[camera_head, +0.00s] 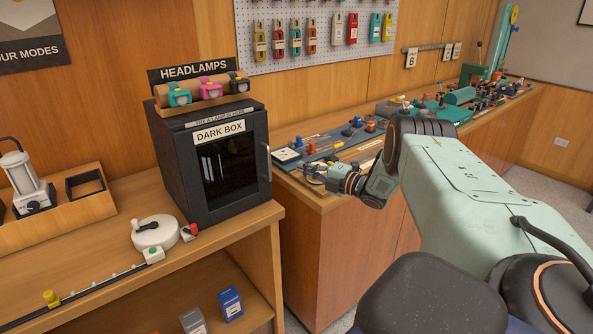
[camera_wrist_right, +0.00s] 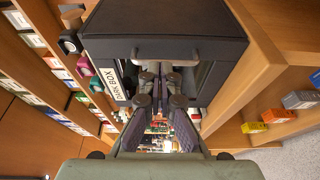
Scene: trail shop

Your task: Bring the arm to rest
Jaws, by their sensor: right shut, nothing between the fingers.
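My right arm (camera_head: 470,190) is pale green and comes in from the right in the head view. It bends at a dark elbow, and its wrist (camera_head: 345,180) points left. My right gripper (camera_head: 314,172) is shut and empty, just right of the black dark box (camera_head: 208,170) and near the left end of the far counter. In the right wrist view the two fingers of the gripper (camera_wrist_right: 159,82) show in front of the dark box (camera_wrist_right: 165,46). I cannot tell the exact gap between fingers and box. My left gripper is not in view.
Headlamps (camera_head: 208,90) sit on top of the dark box. A white round device (camera_head: 154,232) stands on the wooden shelf to its left. Small tools and parts (camera_head: 340,138) crowd the far counter behind my gripper. A pegboard (camera_head: 320,35) hangs behind. Small boxes (camera_head: 230,303) lie on the lower shelf.

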